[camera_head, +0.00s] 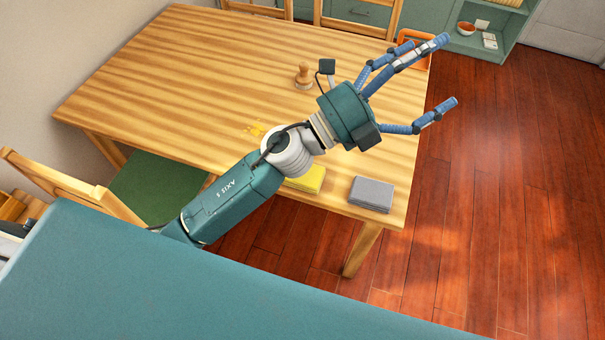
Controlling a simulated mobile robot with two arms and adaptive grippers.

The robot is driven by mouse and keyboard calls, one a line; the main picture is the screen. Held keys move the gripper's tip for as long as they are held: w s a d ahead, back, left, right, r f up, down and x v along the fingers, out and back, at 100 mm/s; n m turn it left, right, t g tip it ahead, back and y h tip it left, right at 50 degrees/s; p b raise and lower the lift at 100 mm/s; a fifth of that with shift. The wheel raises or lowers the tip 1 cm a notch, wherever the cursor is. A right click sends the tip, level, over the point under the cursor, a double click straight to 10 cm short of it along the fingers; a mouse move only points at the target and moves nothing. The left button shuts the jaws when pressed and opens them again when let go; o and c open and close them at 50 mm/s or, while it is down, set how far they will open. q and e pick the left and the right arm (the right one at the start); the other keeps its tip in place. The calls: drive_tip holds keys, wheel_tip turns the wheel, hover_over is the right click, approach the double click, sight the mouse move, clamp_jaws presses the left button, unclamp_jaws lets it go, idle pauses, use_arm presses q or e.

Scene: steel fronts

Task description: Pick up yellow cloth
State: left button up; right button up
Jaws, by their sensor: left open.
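The folded yellow cloth (309,180) lies flat near the front edge of the wooden table. My left arm passes over it and hides part of its left side. My left gripper (446,70) is open and empty, with its blue fingers spread wide. It is up and to the right of the cloth in the picture, well apart from it, with its fingertips past the table's right edge. My right gripper is not in view.
A folded grey cloth (372,194) lies right of the yellow one on the table (190,62). A yellow smear (255,129) and a small wooden object (303,77) are farther back. An orange-rimmed item (428,40) is partly hidden behind my fingers. A chair (160,187) stands at left.

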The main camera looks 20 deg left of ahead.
use_arm(q)
drive_tip(key=s+d+f+m+g+h, duration=0.2)
drive_tip(key=s+d+m+g+h, duration=0.15)
drive_tip(key=d+m+g, duration=0.45)
drive_tip(key=m+g+y, duration=0.7)
drive_tip(key=m+y, duration=0.8)
drive_tip(key=y, duration=0.6)
approach(302, 176)
drive_tip(key=w+r, duration=0.1)
drive_tip(key=w, duration=0.2)
drive_tip(key=f, duration=0.2)
drive_tip(key=f+p, duration=0.1)
drive_tip(key=f, duration=0.1)
drive_tip(key=shift+s+a+f, duration=0.1)
drive_tip(key=shift+s+a, duration=0.05)
drive_tip(key=shift+s, duration=0.05)
drive_tip(key=f+p, duration=0.1)
drive_tip(key=f, duration=0.1)
drive_tip(key=f+p, duration=0.1)
drive_tip(key=f, duration=0.1)
drive_tip(key=shift+s+f, duration=0.2)
drive_tip(key=shift+f, duration=0.2)
drive_tip(key=shift+w+f, duration=0.1)
drive_tip(key=shift+f, duration=0.3)
drive_tip(key=c, duration=1.3)
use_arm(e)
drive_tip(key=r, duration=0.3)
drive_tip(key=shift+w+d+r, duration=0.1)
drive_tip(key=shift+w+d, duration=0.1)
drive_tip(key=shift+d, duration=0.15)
